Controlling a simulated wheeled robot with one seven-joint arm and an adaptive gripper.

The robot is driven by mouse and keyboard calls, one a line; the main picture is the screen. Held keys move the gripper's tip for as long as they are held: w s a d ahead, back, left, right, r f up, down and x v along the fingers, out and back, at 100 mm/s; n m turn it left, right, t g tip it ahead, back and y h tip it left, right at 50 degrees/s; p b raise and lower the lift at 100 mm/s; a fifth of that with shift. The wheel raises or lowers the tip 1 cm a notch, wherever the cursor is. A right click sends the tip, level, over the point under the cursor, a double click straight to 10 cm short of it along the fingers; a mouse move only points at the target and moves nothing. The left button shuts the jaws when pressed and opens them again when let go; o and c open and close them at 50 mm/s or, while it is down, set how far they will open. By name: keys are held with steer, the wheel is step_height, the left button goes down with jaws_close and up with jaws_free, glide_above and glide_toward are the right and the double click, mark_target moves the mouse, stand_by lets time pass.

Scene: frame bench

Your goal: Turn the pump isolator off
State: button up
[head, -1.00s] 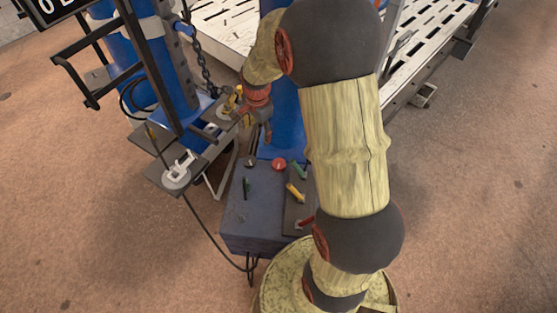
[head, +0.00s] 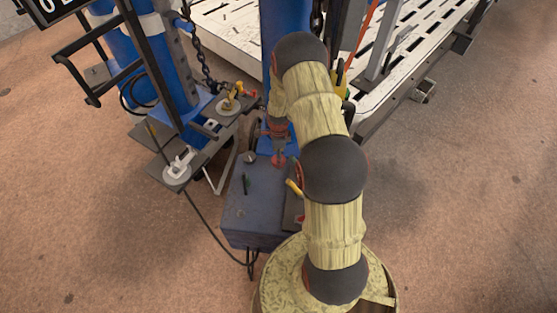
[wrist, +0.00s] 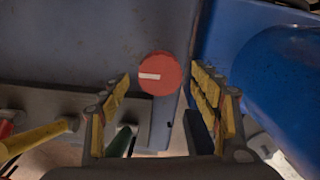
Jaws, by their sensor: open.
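The pump isolator looks to be the round red knob (wrist: 160,73) with a white bar on its face, lying near level across the wrist view. In the head view the red knob (head: 279,161) shows on top of the blue box, partly covered by my gripper (head: 278,146). In the wrist view my gripper (wrist: 162,84) is open, with one yellow-padded finger to each side of the knob's lower part.
The blue box (head: 250,212) also carries a dark knob (head: 249,158), a green lever (head: 245,184) and a yellow lever (head: 293,187). A blue column (wrist: 270,75) stands close on the right in the wrist view. A grey bench with fittings (head: 228,106) is at the left.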

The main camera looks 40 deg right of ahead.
steer(key=shift+f, duration=1.1)
steer(key=shift+c, duration=1)
steer(key=c, duration=1)
